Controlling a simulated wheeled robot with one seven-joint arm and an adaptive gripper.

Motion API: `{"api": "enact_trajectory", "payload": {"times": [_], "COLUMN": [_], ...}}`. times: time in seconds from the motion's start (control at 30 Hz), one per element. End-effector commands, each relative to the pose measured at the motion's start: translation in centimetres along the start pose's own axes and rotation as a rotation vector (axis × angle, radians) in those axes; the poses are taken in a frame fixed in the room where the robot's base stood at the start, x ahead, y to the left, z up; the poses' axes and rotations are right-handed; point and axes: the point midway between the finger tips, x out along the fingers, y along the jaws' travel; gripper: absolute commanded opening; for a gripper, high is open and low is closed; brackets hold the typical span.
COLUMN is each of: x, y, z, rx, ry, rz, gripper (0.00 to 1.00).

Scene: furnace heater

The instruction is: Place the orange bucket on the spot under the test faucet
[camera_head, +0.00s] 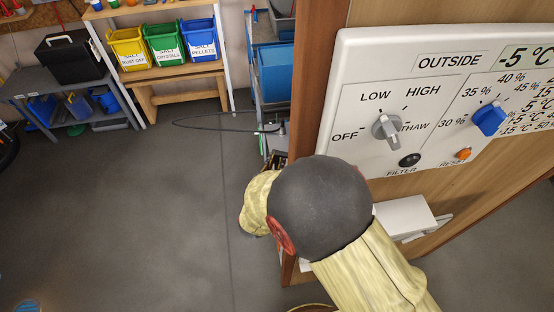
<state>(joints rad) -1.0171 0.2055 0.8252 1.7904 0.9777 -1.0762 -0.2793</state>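I cannot make out the orange bucket, the test faucet or the spot under it in the head view. A small round thing (27,306) with an orange and blue look is cut off at the bottom left edge, and I cannot tell what it is. My arm fills the lower middle, with a dark grey rounded joint and pale yellow links. It reaches in front of the wooden cabinet's lower edge. My gripper is not visible, so what it holds cannot be seen.
A white control panel (437,62) with knobs is on a wooden cabinet (312,50) close at right. Yellow (128,46), green (165,43) and blue (199,38) salt bins stand on a back shelf. A black toolbox (70,58) is at left. The grey floor (120,215) is largely clear.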

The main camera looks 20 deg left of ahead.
Motion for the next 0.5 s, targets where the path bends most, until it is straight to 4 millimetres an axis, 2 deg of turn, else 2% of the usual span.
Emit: {"api": "enact_trajectory", "payload": {"times": [0.2,0.5], "x": [-0.01,-0.04], "y": [0.00,0.00], "z": [-0.03,-0.15], "rx": [0.000,0.000], "ry": [0.000,0.000], "rz": [0.000,0.000], "gripper": [0.29,0.29]}}
